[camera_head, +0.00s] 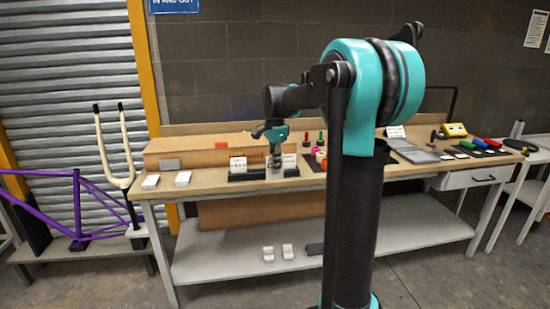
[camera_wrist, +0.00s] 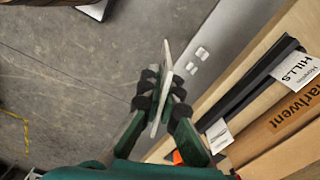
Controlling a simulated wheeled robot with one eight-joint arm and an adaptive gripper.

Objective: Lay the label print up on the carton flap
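The label print (camera_wrist: 163,88) is a thin pale card, seen nearly edge-on in the wrist view. My gripper (camera_wrist: 161,86) is shut on it, with one dark finger pad on each face. In the head view my gripper (camera_head: 275,153) is over the front of the bench, just in front of the black card rack. The brown carton (camera_head: 205,149) lies along the back of the bench, behind and left of my gripper. It also shows in the wrist view (camera_wrist: 278,122), with printed lettering. I cannot make out the carton flap clearly. The print's faces are mostly hidden.
The black rack (camera_head: 246,176) holds white printed cards close to my gripper. An orange item (camera_head: 222,145) is at the carton. Bottles, a grey tray (camera_head: 418,156) and tools fill the right side.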

